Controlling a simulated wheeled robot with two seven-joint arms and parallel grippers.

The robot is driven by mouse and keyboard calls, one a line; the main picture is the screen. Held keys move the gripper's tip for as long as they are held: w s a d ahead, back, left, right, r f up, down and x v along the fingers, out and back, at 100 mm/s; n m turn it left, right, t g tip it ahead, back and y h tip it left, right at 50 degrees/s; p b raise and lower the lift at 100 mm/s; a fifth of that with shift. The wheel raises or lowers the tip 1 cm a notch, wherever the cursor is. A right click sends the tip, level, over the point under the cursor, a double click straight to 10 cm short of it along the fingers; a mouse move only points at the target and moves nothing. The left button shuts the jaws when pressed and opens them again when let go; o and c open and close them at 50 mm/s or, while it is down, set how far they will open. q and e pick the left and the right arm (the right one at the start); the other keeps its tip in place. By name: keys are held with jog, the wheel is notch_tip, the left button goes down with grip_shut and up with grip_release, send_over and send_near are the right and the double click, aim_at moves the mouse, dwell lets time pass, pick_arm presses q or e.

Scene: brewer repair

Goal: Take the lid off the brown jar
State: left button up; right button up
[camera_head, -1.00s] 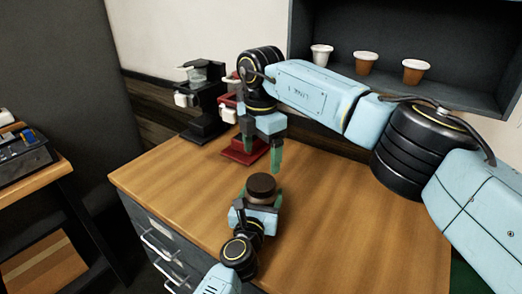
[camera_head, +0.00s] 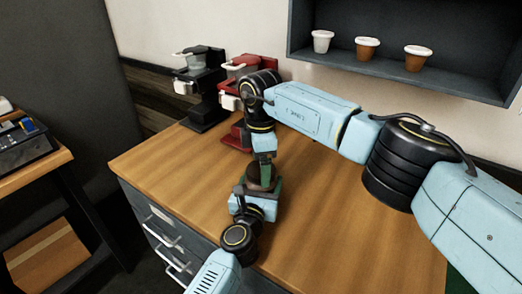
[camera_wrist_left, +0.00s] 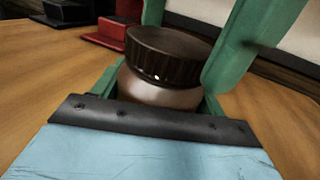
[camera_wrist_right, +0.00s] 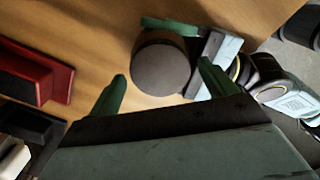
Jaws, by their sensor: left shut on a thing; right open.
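The brown jar (camera_wrist_left: 155,92) stands on the wooden counter with its dark ribbed lid (camera_wrist_left: 163,52) on top. My left gripper (camera_head: 258,197) is shut around the jar's body from the near side, below the lid. The left wrist view shows its green fingers on both sides of the jar. My right gripper (camera_wrist_right: 160,85) is open and points down over the jar. In the right wrist view the round lid (camera_wrist_right: 161,66) lies ahead of and partly between its green fingers.
A black coffee brewer (camera_head: 203,90) and a red brewer (camera_head: 240,125) stand at the counter's back left. Several cups, including a brown one (camera_head: 367,48), sit on a dark wall shelf (camera_head: 460,80). The counter (camera_head: 330,220) is clear on the right.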

pick_arm(q)
jog(key=shift+f, duration=0.1)
pick_arm(e)
jog(key=shift+f, duration=0.35)
